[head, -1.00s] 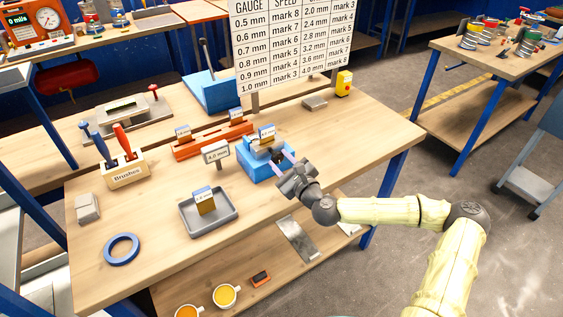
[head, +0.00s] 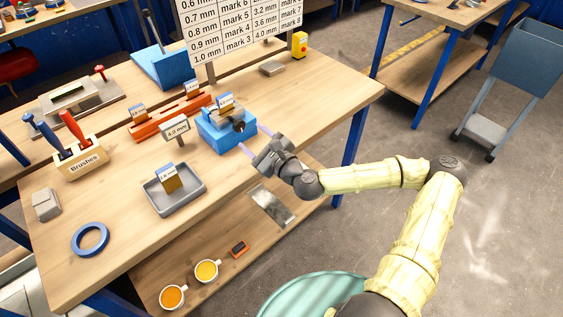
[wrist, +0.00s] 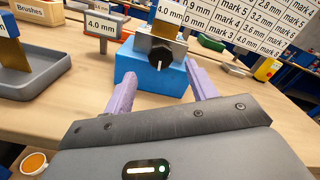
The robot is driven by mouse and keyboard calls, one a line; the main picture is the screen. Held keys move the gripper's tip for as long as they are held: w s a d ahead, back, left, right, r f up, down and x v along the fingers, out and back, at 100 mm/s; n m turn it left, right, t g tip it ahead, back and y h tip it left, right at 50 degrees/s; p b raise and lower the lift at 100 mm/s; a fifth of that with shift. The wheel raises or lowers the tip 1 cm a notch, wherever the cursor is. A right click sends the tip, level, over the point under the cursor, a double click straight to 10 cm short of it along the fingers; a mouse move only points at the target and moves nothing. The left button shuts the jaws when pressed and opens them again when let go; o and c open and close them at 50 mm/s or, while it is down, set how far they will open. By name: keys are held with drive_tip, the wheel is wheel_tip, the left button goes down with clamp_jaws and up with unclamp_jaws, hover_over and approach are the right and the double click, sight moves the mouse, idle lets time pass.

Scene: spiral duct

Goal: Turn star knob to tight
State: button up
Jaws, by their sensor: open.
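A blue block fixture (head: 214,137) stands near the bench's front edge, with a metal clamp on top holding a card marked 4.0 mm (wrist: 168,16). Its dark star knob (head: 239,125) is on the side facing my gripper. In the wrist view the knob (wrist: 160,58) shows a white pointer line pointing roughly downward. My gripper (head: 252,138) is open, with its two lilac fingers pointing at the fixture. In the wrist view the fingers (wrist: 160,70) lie left and right of the knob, apart from it, with nothing between them.
A grey tray (head: 187,205) with a tagged block and a 4.0 mm sign (head: 176,128) stand left of the fixture. An orange rack (head: 150,128) is behind them. A gauge and speed chart (head: 240,32) stands at the back. A brush holder (head: 82,163) and blue tape ring (head: 90,239) are farther left.

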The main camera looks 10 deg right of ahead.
drive_tip(key=p+v, duration=0.9)
drive_tip(key=v, duration=0.3)
idle(0.3)
drive_tip(key=shift+s+d, duration=0.1)
idle(0.3)
